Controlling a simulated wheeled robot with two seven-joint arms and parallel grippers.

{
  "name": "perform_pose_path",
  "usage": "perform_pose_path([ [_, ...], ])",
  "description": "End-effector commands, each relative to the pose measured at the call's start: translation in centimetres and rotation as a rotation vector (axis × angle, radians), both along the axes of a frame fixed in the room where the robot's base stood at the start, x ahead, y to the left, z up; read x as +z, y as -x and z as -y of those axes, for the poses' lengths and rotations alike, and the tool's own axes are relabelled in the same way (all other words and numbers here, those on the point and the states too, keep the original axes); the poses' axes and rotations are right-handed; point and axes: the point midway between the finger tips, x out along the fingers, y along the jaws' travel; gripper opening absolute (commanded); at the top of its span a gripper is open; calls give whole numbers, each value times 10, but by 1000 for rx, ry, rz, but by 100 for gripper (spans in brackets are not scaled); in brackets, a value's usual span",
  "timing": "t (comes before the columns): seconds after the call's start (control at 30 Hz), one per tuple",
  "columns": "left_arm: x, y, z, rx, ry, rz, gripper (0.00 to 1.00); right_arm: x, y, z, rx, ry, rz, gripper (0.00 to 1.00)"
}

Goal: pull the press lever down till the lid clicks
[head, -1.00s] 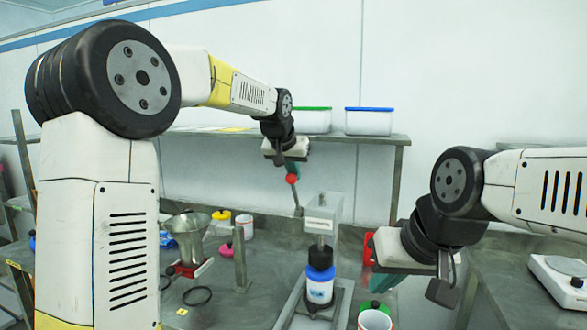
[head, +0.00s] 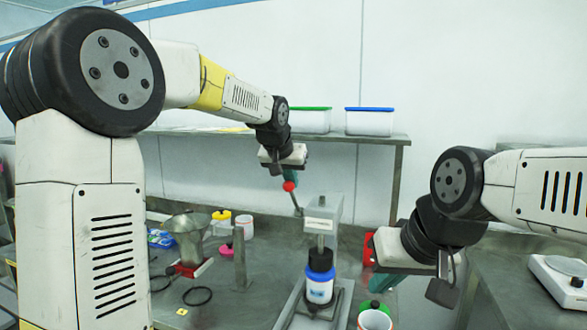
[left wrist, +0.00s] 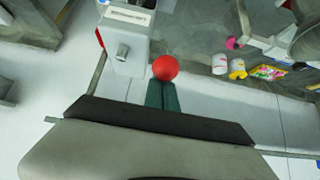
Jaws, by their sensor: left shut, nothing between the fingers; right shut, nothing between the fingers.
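The press (head: 324,212) stands mid-bench, with a label on its head. Its lever is a thin grey rod (head: 296,203) ending in a red ball (head: 289,186), tilted up and left. A white bottle (head: 319,291) with a blue band and black top stands under the plunger. My left gripper (head: 290,175) is shut, its green fingertips right at the ball from above. In the left wrist view the red ball (left wrist: 165,68) is just beyond the shut fingertips (left wrist: 162,88), not between them. My right gripper (head: 384,283) is shut, to the right of the press, partly hidden by its wrist.
A metal funnel (head: 187,238) on a red-and-white stand and a grey post (head: 239,268) are left of the press. A white cup (head: 374,319) is at the front, below my right gripper. A shelf (head: 350,138) with lidded boxes runs behind. A white scale (head: 562,277) is far right.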

Motion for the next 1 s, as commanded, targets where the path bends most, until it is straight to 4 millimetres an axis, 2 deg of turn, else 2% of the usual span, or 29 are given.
perform_pose_path([
  [0.17, -1, 1, 0, 0, 0, -1, 0, 0, 0, 0, 0, 0, 0, 0],
  [0.53, -17, 16, -5, 1, -2, -3, 0, 0, 0, 0, 0, 0, 0, 0],
  [1.0, -20, 18, -6, 1, 0, -2, 0, 0, 0, 0, 0, 0, 0, 0],
])
